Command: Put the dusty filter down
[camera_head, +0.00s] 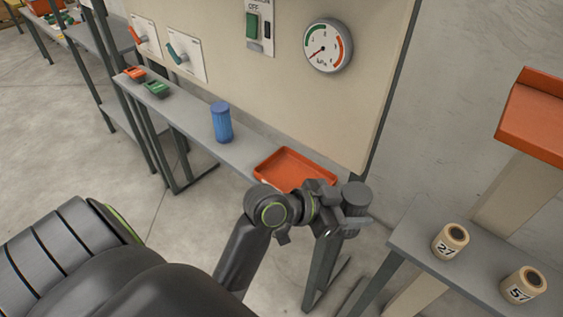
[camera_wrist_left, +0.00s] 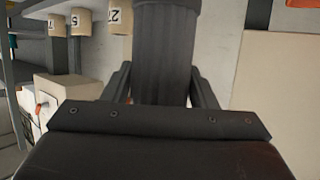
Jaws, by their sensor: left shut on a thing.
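The dusty filter is a dark grey ribbed cylinder (camera_head: 356,196). A blue filter (camera_head: 221,122) stands upright on the narrow grey shelf. My right gripper is not in view.
The shelf (camera_head: 190,118) runs along a beige panel with a gauge (camera_head: 328,46), switches and levers. A red clip (camera_head: 135,73) and a green clip (camera_head: 157,88) lie at its far end. At right, numbered spools (camera_head: 451,241) stand on a grey bench (camera_head: 415,232).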

